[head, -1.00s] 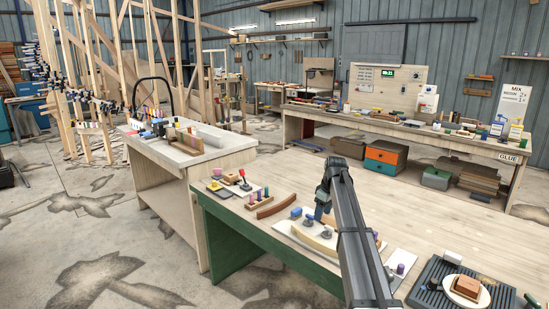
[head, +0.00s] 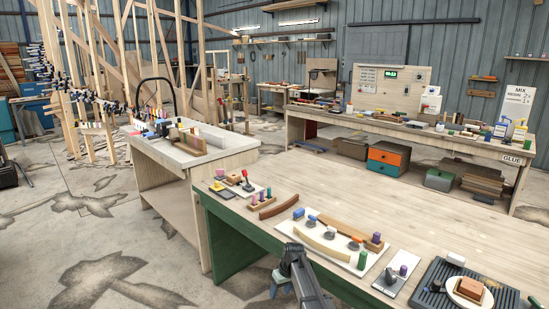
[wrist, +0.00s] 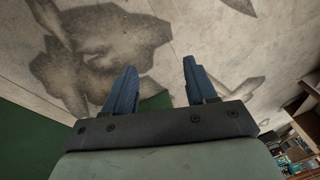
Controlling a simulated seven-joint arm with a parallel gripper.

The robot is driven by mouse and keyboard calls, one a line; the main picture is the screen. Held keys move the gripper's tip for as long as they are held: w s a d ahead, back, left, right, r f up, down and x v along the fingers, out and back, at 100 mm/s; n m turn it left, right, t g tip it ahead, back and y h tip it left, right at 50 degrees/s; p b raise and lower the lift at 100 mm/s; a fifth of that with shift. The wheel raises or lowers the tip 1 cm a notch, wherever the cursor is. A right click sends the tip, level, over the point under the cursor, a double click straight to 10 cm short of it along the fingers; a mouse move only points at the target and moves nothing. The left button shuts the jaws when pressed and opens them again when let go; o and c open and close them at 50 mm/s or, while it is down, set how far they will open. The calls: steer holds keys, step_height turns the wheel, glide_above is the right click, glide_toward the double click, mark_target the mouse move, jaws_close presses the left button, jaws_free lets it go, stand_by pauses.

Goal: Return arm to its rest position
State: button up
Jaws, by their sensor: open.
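My gripper (head: 281,279) hangs beside the front green edge of the near workbench (head: 420,220), over the floor side. In the wrist view my gripper (wrist: 160,68) shows two blue fingers spread apart with nothing between them. Stained concrete floor (wrist: 215,40) lies beyond the fingers, with a green panel (wrist: 30,130) at the left. A white board (head: 318,240) on the bench holds a curved light wood strip (head: 320,243) and several small clamps or blocks. My gripper is apart from these.
A curved brown wood piece (head: 279,209) and a peg block (head: 263,201) lie left of the board. A grey ribbed tray (head: 437,296) with a plate (head: 470,291) is at the right. A side bench (head: 235,140) stands left. The bench's middle is clear.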

steer(key=s+d+f+m+g+h, duration=0.15)
steer(key=s+d+f, duration=0.25)
steer(key=s+f, duration=0.7)
steer(key=s+d+f+m+g, duration=0.15)
steer(key=s+d+f, duration=0.5)
steer(key=s, duration=0.75)
steer(key=s+d+f+m+g, duration=0.1)
steer(key=s+f, duration=0.1)
steer(key=s, duration=0.8)
steer(key=s+d+f+m+g, duration=0.1)
steer(key=s+d+f+g, duration=0.1)
steer(key=s, duration=0.9)
steer(key=s+d+f+g+h, duration=0.1)
steer(key=s+f, duration=0.2)
steer(key=s, duration=0.8)
steer(key=shift+d+f+m, duration=0.15)
steer(key=shift+f+m, duration=0.25)
